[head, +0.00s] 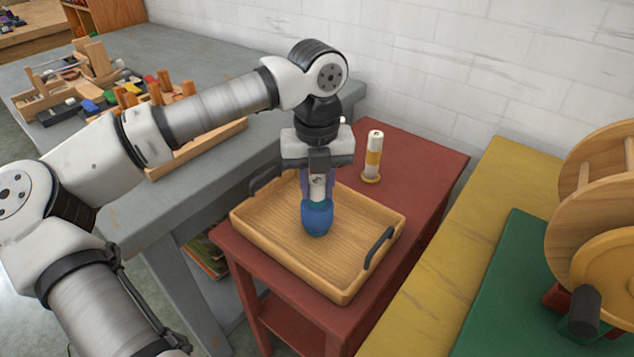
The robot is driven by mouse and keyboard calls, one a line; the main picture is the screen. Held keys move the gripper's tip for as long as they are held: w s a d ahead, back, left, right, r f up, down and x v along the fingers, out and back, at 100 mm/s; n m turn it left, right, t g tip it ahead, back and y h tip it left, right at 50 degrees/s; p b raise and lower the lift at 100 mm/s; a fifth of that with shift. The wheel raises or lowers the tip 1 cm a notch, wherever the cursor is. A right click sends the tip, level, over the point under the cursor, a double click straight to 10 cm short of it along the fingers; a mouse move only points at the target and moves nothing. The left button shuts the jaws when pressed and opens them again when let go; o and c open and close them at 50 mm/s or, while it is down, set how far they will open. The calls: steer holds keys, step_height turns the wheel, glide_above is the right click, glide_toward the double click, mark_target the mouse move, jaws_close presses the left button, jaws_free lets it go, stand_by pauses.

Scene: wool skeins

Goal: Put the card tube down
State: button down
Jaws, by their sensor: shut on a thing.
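My gripper (318,190) points down over the wooden tray (345,290) and is shut on a pale card tube (318,182). The tube is upright, with a fat blue band, likely wool, around its lower part and a thin teal edge at the bottom. The fingers hide much of its upper part. The tube is over the middle of the tray floor. I cannot tell whether its bottom touches the wood. The tray has low walls and two dark handles, and the rest of its floor looks empty.
The tray stands on a red table (425,165). Another white tube with a yellow band (373,158) stands upright behind the tray. A grey bench (200,190) with wooden racks is at left. A yellow bench (450,260) with a green mat and wooden wheel is at right.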

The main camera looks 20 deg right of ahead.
steer(key=shift+f, duration=0.15)
steer(key=c, duration=1.1)
jaws_free()
step_height(320, 180, up, 12)
steer(key=shift+r+p, duration=0.25)
steer(key=shift+p, duration=0.2)
